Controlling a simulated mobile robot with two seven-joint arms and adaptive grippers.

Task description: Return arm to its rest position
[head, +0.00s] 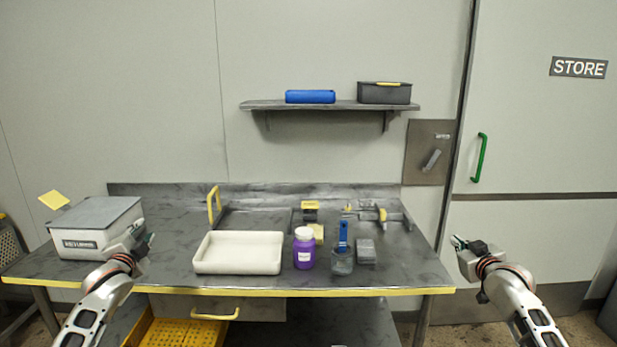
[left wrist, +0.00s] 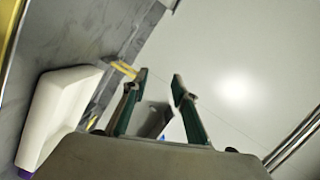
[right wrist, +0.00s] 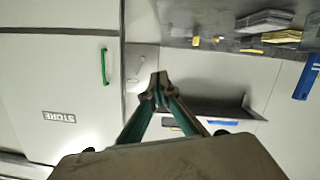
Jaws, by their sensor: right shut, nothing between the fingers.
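My left gripper (head: 147,240) is raised over the left part of the table, in front of the white box with a grey lid. In the left wrist view its two green-lined fingers (left wrist: 160,83) stand apart with nothing between them. My right gripper (head: 456,242) is in the air just past the table's right end, in front of the grey door. In the right wrist view its fingertips (right wrist: 158,77) meet, with nothing held. Both forearms come up from the bottom corners of the head view.
The metal table (head: 400,273) holds a white tray (head: 238,269), a purple jar (head: 304,252), a clear beaker with a blue-handled item (head: 342,240), and the lidded box (head: 95,245). A wall shelf (head: 330,105) is behind. The door has a green handle (head: 480,158).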

